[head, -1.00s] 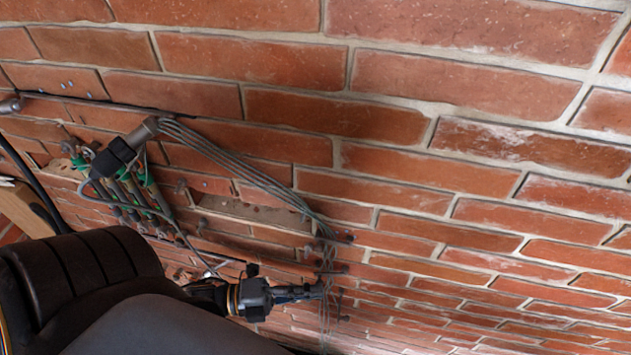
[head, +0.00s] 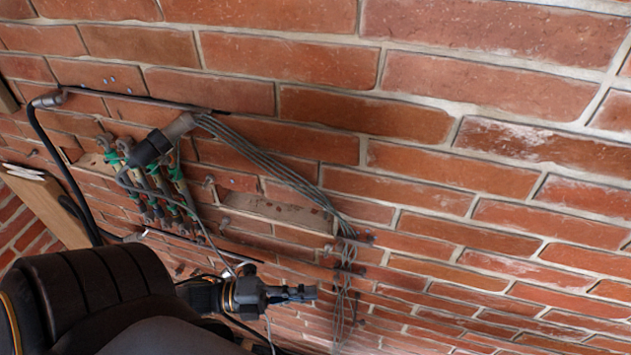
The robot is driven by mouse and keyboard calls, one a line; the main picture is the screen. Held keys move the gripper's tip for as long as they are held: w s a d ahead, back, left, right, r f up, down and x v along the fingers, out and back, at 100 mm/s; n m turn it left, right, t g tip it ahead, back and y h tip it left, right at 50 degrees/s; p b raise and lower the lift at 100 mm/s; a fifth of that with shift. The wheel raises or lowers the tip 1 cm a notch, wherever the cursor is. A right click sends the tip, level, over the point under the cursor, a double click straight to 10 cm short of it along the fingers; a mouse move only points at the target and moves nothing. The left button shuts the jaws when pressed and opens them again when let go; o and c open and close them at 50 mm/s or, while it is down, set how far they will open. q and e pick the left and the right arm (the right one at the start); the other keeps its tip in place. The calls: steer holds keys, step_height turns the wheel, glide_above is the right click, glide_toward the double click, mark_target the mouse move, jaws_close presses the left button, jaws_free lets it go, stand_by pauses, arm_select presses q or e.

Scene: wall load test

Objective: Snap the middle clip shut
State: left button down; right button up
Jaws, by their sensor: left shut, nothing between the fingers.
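A bundle of thin grey cables (head: 270,172) runs down to the right along the brick wall, then turns down the picture in a loose strand. Small dark clips sit along this strand, one at its upper bend (head: 362,238) and others lower down. They are too small and blurred to tell which is open or shut, or which is the middle one. My left gripper (head: 309,293) points right, shut and empty. Its tips are a little left of the strand, with a visible gap in the picture. My right gripper is not in view.
A grey connector with a black sleeve (head: 152,148) holds the cables' upper end. A black hose (head: 55,150) and a wooden board (head: 45,205) are at the left. The wall right of the strand is bare.

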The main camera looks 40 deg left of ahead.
arm_select(q)
steer(key=a, duration=0.3)
steer(key=a+b, duration=0.1)
steer(key=a, duration=0.1)
steer(key=shift+s, duration=0.25)
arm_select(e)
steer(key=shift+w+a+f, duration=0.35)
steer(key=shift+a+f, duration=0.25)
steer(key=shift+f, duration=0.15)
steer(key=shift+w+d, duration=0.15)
